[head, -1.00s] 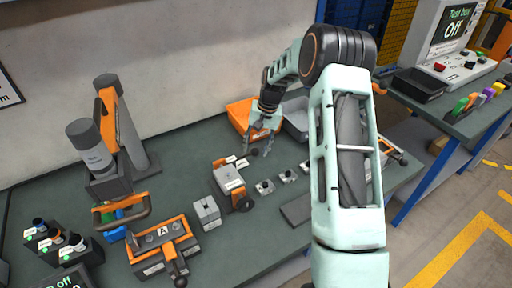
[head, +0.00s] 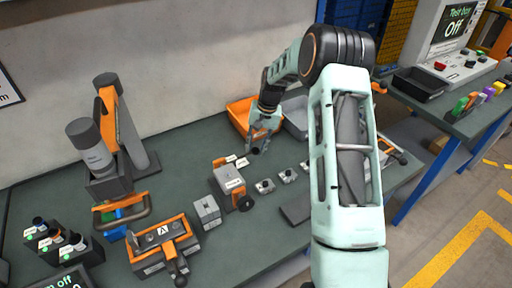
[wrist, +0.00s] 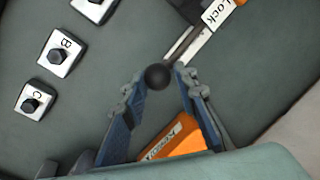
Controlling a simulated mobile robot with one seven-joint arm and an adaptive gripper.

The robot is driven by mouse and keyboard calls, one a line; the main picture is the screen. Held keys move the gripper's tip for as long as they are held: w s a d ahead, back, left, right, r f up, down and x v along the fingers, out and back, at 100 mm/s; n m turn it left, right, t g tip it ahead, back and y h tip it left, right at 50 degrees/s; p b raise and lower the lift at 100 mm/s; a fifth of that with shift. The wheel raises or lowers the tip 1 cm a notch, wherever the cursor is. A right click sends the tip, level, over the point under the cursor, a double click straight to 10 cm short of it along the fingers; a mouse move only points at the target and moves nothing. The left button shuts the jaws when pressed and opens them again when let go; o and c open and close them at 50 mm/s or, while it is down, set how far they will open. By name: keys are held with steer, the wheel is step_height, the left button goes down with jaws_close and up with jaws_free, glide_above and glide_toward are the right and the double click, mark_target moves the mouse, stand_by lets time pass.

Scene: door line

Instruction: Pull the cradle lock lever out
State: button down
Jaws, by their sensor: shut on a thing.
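The cradle lock lever is a metal rod (wrist: 188,45) with a round black knob (wrist: 157,77) at its end. A white "Lock" label (wrist: 216,13) sits beside the rod in the wrist view. My gripper (wrist: 158,80) is shut on the knob, with one blue-padded finger on each side. In the head view, my gripper (head: 258,147) points down at the knob, behind the cradle unit (head: 229,179), a grey block with orange parts and a black round knob at its front. The fingers partly hide the lever in the head view.
An orange bin (head: 235,114) and a grey bin (head: 295,126) stand behind my gripper. Small plates with black knobs, marked B (wrist: 61,52) and C (wrist: 35,101), lie nearby. A small grey block (head: 206,212) and the orange-edged unit A (head: 161,247) stand to the left.

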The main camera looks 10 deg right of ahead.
steer(key=shift+s+f, duration=0.15)
steer(key=shift+s, duration=0.05)
steer(key=shift+w+d+f+b, duration=0.1)
steer(key=shift+d+b, duration=0.25)
steer(key=shift+d, duration=0.3)
steer(key=c, duration=1.6)
jaws_free()
steer(key=shift+w+r, duration=0.1)
steer(key=shift+r, duration=0.15)
steer(key=shift+r, duration=0.3)
steer(key=r, duration=0.3)
steer(key=d+r, duration=0.1)
steer(key=r, duration=0.3)
steer(key=d+r, duration=0.1)
steer(key=r, duration=0.3)
steer(key=shift+s+d, duration=0.1)
steer(key=shift+s, duration=0.25)
